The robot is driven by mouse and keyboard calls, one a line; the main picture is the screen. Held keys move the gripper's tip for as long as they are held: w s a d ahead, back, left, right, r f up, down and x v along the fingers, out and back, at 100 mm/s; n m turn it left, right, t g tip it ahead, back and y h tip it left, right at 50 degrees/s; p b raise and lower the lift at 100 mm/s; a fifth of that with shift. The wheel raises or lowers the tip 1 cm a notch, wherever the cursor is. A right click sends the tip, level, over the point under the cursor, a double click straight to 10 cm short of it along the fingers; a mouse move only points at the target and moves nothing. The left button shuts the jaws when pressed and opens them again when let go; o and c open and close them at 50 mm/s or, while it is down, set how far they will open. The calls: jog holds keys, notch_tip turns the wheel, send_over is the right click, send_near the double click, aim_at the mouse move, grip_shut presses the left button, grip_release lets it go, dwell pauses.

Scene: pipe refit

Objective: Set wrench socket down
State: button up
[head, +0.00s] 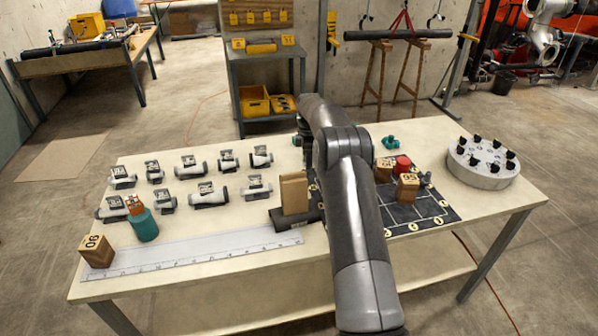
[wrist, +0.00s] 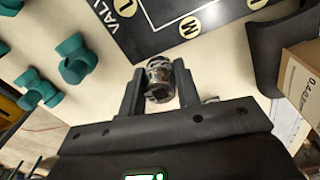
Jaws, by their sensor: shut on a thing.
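The wrench socket (wrist: 159,76), a small shiny metal cylinder, sits between the two dark fingers of my gripper (wrist: 158,88) in the wrist view. My gripper is shut on it, above the pale tabletop, near the edge of a black board (wrist: 205,22) with white lettering and round yellow letter marks. Whether the socket touches the table cannot be told. In the head view my own arm hides the gripper and the socket. The black board (head: 446,211) shows there to the right of my arm.
Teal fittings (wrist: 76,60) lie left of the gripper in the wrist view. On the table (head: 240,305) in the head view, a cardboard box (head: 293,194) stands left of my arm, numbered wooden blocks (head: 408,188) and a red cylinder (head: 403,163) stand right, and a round grey holder (head: 484,178) stands farther right.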

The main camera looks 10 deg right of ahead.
jog(key=w+a+f, duration=0.2)
jog(key=shift+a+f, duration=0.1)
jog(key=shift+a, duration=0.3)
jog(key=shift+f, duration=1.95)
jog(key=shift+f, duration=0.15)
jog(key=o, duration=1)
